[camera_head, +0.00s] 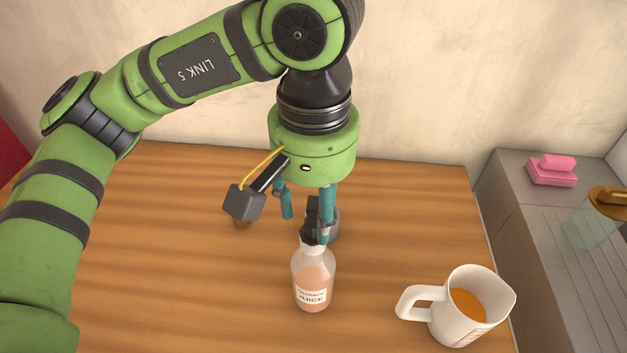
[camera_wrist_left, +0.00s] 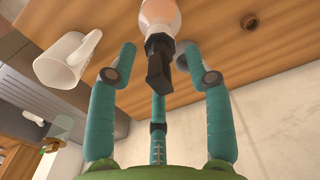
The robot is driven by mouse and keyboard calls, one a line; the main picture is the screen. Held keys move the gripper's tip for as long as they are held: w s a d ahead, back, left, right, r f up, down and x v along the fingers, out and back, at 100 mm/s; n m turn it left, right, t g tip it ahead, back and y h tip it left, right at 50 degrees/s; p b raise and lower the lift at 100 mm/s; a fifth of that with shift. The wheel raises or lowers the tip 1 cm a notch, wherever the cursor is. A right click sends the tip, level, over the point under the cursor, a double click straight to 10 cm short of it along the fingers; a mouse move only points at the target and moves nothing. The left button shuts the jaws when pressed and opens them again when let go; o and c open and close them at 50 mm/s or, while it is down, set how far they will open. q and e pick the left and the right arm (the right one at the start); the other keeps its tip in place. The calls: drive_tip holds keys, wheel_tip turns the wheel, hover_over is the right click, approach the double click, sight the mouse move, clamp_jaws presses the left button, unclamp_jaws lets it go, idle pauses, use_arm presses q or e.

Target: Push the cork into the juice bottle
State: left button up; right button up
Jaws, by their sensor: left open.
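The juice bottle (camera_head: 313,280) stands upright on the table, with pinkish juice and a white label. A black stopper-like piece (camera_head: 311,228) sits at its neck; the wrist view shows this black piece (camera_wrist_left: 159,66) as a collar with a blocky top. I cannot tell if it is the cork. My right gripper is out of view.
A white jug (camera_head: 450,312) with orange liquid stands right of the bottle. A grey round object (camera_head: 333,222) stands just behind the bottle, partly hidden. A grey counter with a pink sponge (camera_head: 552,170) and a glass vessel (camera_head: 592,228) borders the right. The table's left side is clear.

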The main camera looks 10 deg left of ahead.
use_arm(q)
wheel_tip(320, 180, up, 12)
drive_tip(key=shift+f, duration=0.15)
idle(0.6)
